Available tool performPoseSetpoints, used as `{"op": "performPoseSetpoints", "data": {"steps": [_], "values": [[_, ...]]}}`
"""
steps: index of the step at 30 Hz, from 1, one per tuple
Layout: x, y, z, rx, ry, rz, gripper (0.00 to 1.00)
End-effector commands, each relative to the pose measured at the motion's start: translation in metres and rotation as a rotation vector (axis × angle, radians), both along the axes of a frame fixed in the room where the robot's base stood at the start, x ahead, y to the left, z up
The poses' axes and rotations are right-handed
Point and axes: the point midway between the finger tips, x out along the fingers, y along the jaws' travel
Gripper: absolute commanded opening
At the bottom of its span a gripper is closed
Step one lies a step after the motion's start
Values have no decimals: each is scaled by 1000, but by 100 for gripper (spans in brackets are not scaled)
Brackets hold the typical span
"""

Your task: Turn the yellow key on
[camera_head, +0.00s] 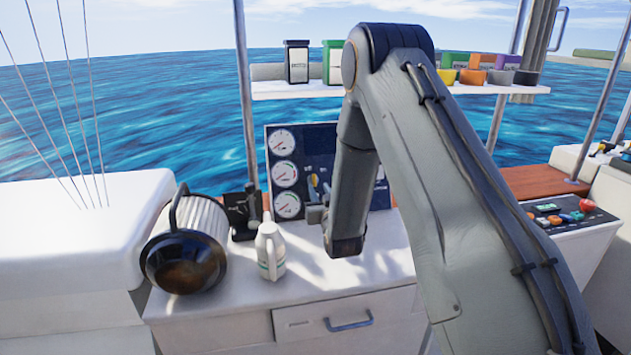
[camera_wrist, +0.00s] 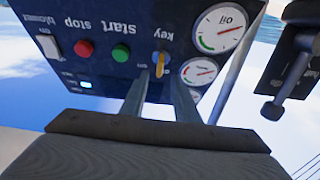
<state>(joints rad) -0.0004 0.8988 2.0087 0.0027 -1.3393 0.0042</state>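The yellow key (camera_wrist: 160,63) sits in the dark control panel (camera_wrist: 115,45) below the label "key", seen upside down in the wrist view. In the head view a small yellow spot at the panel (camera_head: 314,180) appears to be the key. My gripper (camera_wrist: 162,82) points at the panel, its two fingers apart, one on each side of the key in the picture. I see a gap between fingers and key; whether the tips reach around it in depth I cannot tell. In the head view my arm hides part of the panel and most of the gripper.
The panel has a green button (camera_wrist: 121,53), a red button (camera_wrist: 84,48), a white switch (camera_wrist: 48,46) and round gauges (camera_wrist: 221,28). A black lever (camera_wrist: 285,80) stands beside it.

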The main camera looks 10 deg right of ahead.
Motion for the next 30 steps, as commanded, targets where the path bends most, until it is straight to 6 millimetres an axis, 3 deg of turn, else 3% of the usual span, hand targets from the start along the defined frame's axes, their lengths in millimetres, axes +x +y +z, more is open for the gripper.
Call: {"op": "performPoseSetpoints", "data": {"steps": [12, 23, 24, 29, 30], "values": [[57, 0, 1, 0, 1, 0, 28], [65, 0, 0, 0, 3, 0, 28], [65, 0, 0, 0, 3, 0, 26], [65, 0, 0, 0, 3, 0, 0], [65, 0, 0, 0, 3, 0, 0]]}}
